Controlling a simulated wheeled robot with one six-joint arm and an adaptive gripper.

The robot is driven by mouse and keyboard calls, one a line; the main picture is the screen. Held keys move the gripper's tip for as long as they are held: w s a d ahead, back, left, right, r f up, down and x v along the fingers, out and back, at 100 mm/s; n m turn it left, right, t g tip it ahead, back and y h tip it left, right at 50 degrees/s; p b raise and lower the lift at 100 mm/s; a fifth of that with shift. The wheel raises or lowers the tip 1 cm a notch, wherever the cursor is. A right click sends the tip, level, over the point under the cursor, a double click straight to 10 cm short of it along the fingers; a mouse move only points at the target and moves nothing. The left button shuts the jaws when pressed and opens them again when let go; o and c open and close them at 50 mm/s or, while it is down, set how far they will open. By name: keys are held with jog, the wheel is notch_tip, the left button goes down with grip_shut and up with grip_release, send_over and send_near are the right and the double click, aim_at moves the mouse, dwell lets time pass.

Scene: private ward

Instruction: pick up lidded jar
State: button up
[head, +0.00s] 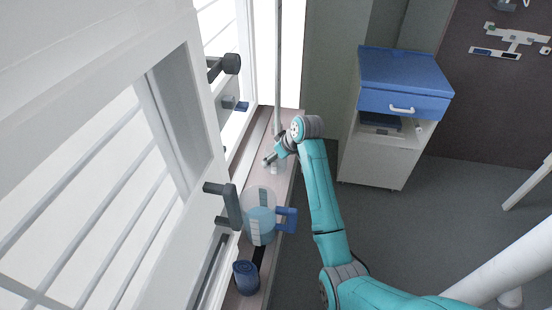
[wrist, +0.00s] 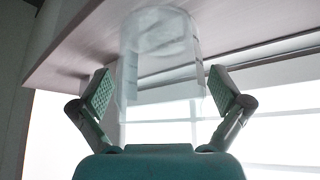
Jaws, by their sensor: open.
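A clear, see-through jar (wrist: 160,50) stands on the pale window sill (wrist: 80,50), shown upside down in the wrist view. My gripper (wrist: 160,88) is open, with one finger pad on each side of the jar and a visible gap at both sides. I cannot tell its lid clearly from its frosted end. In the head view my gripper (head: 275,155) is over the far part of the sill, and the jar (head: 278,168) shows only partly beneath it.
A clear pitcher (head: 260,222) with a blue handle and a dark blue cup (head: 246,277) stand nearer on the sill. An open window frame (head: 185,100) with a black handle (head: 230,205) borders it on the left. A blue-topped cabinet (head: 405,75) stands at right.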

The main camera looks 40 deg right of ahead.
jog(key=c, duration=1.1)
jog(key=shift+r, duration=0.1)
